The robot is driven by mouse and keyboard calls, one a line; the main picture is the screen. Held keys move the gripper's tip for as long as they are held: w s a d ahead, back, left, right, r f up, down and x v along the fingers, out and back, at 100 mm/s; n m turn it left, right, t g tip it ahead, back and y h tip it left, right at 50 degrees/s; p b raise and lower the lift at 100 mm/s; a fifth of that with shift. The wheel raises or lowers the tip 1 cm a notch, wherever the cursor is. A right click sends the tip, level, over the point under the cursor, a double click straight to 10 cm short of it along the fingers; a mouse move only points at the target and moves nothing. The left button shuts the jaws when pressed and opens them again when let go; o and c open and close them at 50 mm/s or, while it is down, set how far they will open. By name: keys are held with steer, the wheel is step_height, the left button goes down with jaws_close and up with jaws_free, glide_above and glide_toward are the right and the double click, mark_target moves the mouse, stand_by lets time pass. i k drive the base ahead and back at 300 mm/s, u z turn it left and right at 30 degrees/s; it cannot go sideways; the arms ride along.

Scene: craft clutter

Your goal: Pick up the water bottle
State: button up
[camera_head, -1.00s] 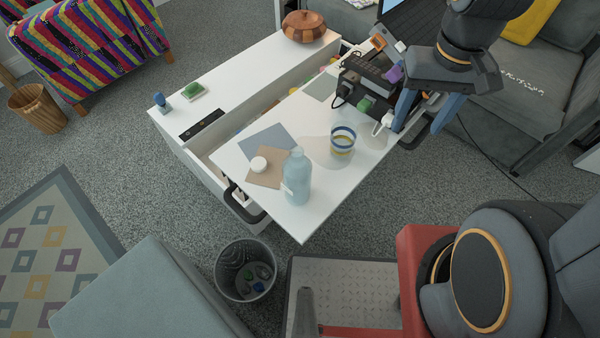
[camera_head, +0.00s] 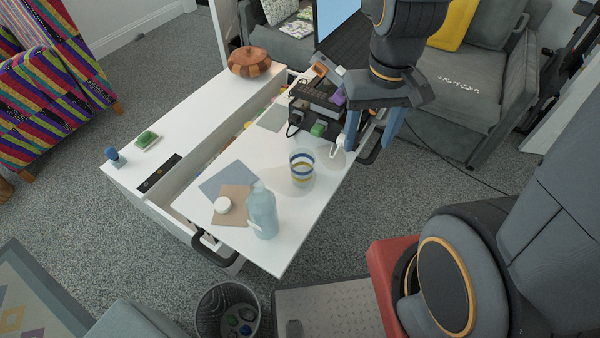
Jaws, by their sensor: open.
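The water bottle (camera_head: 262,212) is pale blue and translucent. It stands upright near the front corner of the white table (camera_head: 285,245). A round white lid-like disc (camera_head: 223,205) lies just left of it on a brown sheet (camera_head: 232,220). My gripper (camera_head: 372,140) hangs over the table's right edge, up and to the right of the bottle and well apart from it. Its two blue fingers are spread and nothing shows between them.
A striped cup (camera_head: 301,169) stands between the bottle and my gripper. A dark box (camera_head: 318,110) with clutter sits behind it. A wooden bowl (camera_head: 249,63) is at the back. A mesh bin (camera_head: 212,305) stands on the floor in front.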

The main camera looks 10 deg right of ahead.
mark_target(261, 204)
steer(key=z, duration=0.25)
steer(key=k, duration=1.25)
steer(key=u, duration=1.25)
